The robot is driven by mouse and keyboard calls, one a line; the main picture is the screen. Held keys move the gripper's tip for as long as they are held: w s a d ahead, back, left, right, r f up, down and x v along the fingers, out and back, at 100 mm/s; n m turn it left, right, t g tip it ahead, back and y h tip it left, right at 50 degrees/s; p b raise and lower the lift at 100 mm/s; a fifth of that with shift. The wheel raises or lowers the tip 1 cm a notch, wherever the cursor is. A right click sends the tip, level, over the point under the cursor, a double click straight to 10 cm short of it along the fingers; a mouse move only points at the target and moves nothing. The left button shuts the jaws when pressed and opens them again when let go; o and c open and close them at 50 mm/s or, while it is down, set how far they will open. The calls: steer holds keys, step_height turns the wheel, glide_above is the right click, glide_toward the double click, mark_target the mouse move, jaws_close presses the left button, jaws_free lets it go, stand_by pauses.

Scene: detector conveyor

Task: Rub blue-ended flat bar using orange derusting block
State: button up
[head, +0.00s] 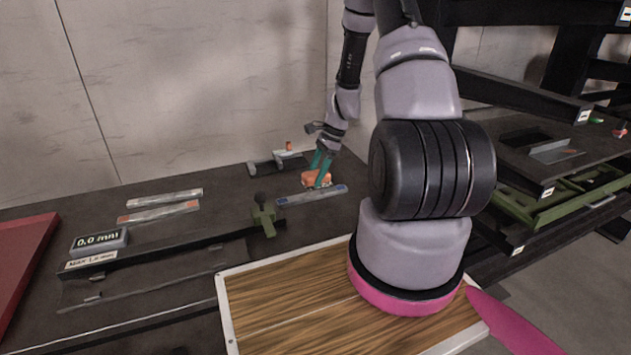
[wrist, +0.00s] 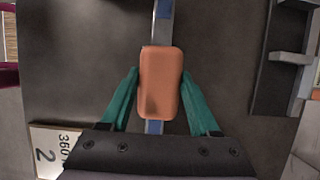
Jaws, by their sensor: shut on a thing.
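The blue-ended flat bar (head: 312,195) lies on the dark bench, grey in the middle with a blue mark at each end. In the wrist view the bar (wrist: 162,32) runs up the picture and passes under the block. The orange derusting block (head: 312,180) is between the fingers of my gripper (head: 320,172). In the wrist view the block (wrist: 161,90) sits between the green fingers (wrist: 160,75) and hides much of the bar. In the head view it appears slightly above and behind the bar; I cannot tell whether they touch.
Two other flat bars (head: 164,198), one with orange ends, lie at left behind a gauge with a 0.0 mm display (head: 99,240) and green slider (head: 263,217). A grey fixture (head: 278,162) stands behind the bar. A wooden board (head: 290,300) is in front, a red tray (head: 25,255) far left.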

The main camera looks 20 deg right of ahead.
mark_target(311, 173)
steer(key=shift+r, duration=2.2)
